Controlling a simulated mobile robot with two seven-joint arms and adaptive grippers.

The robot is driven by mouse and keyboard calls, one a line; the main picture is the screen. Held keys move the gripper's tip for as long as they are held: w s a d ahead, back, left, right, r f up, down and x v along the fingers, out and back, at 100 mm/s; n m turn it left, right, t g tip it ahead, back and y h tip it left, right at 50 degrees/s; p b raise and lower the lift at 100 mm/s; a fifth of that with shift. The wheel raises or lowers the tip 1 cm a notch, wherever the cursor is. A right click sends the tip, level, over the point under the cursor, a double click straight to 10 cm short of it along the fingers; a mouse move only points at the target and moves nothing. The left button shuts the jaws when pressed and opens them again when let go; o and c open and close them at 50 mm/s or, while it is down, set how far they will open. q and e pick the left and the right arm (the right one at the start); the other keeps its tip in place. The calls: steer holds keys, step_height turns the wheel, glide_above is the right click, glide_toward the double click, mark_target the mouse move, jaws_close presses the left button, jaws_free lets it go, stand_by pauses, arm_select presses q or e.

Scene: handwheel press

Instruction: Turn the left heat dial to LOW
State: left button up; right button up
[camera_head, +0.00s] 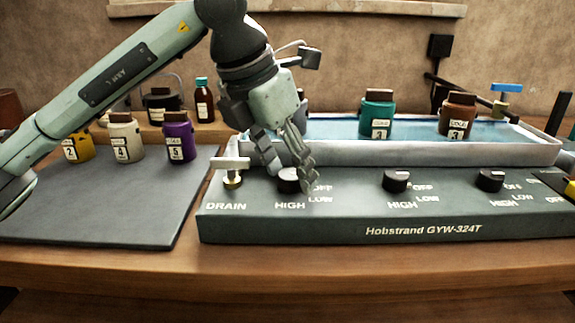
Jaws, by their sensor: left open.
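The left heat dial (288,183) is a black knob on the dark green front panel (340,212) of the bath, with OFF, LOW and HIGH printed around it. My left gripper (289,170) is open, pointing down over this dial, with one finger at its upper left and the other at its right. Its fingers partly cover the dial and the OFF label, so I cannot tell the dial's setting or whether they touch it. My right gripper is not in view.
A drain valve (232,173) with a pale T-handle stands just left of the dial. Two similar dials, the middle one (396,181) and the right one (490,180), sit further right. Jars stand on the dark mat (110,215) and in the water bath (430,153).

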arm_select(q)
steer(key=c, duration=1.2)
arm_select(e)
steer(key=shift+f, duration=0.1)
